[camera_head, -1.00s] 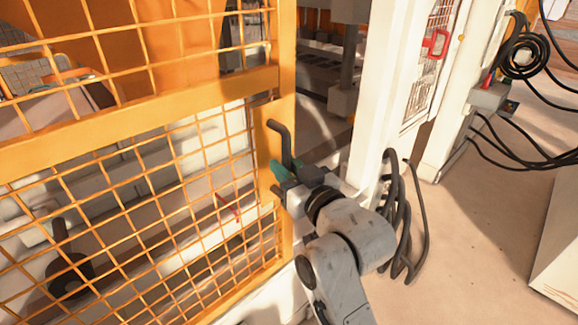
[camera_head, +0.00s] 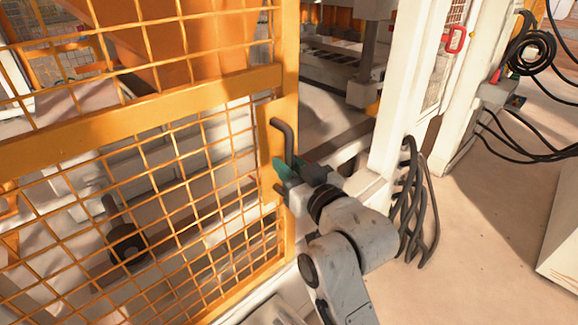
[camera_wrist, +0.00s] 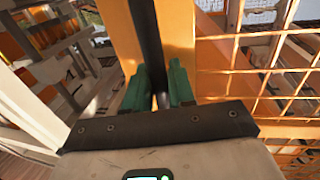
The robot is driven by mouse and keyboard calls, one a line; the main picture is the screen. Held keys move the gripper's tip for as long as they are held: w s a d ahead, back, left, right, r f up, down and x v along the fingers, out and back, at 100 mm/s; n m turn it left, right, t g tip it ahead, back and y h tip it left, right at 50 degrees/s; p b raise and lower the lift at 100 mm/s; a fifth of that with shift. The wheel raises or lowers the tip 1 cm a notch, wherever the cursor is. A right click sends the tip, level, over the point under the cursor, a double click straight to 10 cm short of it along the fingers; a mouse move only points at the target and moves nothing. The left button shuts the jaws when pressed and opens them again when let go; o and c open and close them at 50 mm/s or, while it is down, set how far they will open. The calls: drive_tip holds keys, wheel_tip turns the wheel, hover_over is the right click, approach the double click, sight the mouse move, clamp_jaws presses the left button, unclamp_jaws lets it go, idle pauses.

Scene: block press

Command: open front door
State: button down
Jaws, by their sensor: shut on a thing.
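The front door (camera_head: 140,118) is an orange frame with yellow wire mesh, filling the left of the head view. It stands partly open, with a gap between its right edge and the white post. A dark bar handle (camera_head: 284,136) is fixed near its right edge. My gripper (camera_head: 285,168), with green fingertips, is shut on the handle. In the wrist view the handle (camera_wrist: 146,35) runs down between the green fingers of my gripper (camera_wrist: 160,88). The lower part of the handle is hidden by the gripper.
A white post (camera_head: 396,85) stands right of the opening, with black cables (camera_head: 414,200) hanging at its foot. A red handle (camera_head: 456,39) and coiled cables (camera_head: 532,50) are at the upper right.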

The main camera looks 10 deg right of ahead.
drive_tip(key=shift+a, duration=0.1)
drive_tip(key=c, duration=1.1)
unclamp_jaws()
drive_tip(key=b+v, duration=0.2)
drive_tip(key=v, duration=0.8)
drive_tip(key=shift+s, duration=0.35)
